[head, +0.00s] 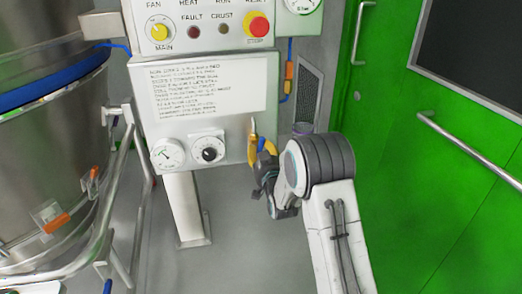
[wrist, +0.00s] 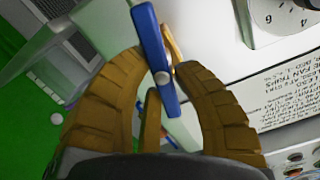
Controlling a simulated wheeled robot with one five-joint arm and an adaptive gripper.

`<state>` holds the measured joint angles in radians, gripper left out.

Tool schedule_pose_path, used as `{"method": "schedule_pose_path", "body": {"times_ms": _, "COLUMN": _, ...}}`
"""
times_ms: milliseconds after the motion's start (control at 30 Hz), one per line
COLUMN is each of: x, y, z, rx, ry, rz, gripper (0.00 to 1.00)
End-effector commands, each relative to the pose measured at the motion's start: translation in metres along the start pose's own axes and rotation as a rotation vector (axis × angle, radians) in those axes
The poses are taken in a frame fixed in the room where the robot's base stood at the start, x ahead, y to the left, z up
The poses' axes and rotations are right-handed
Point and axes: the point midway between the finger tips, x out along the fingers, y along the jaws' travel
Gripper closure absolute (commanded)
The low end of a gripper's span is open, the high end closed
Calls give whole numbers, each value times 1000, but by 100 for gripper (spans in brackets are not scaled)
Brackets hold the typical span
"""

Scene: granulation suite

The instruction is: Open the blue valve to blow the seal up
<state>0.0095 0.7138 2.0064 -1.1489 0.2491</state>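The blue valve handle (wrist: 153,52) shows in the wrist view as a flat bar with a round silver bolt, set on a brass pipe (wrist: 172,42). My gripper (wrist: 160,70) has its two brown-yellow fingers apart, one on each side of the handle. A small gap seems to show on each side; contact is hard to judge. In the head view my gripper (head: 262,150) is at the lower right edge of the white control panel (head: 222,125), by the brass pipe (head: 253,130).
The panel carries a pressure gauge (head: 167,154), a black dial (head: 208,149) and a red stop button (head: 258,26). A steel vessel (head: 50,150) with a pipe frame stands left. A green door (head: 430,170) with a long handle is at right. Grey floor lies below the panel.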

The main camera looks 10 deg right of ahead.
Motion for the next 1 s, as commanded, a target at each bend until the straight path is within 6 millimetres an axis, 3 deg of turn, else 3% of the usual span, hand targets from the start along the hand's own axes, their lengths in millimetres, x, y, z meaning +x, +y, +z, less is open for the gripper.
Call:
{"method": "schedule_pose_path", "body": {"times_ms": 267, "x": 0, "y": -1, "z": -1, "rx": 0, "ry": 2, "rz": -1, "gripper": 100}}
{"method": "schedule_pose_path", "body": {"times_ms": 1000, "x": 2, "y": -2, "z": 1, "rx": -117, "ry": 14, "rz": -6, "gripper": 100}}
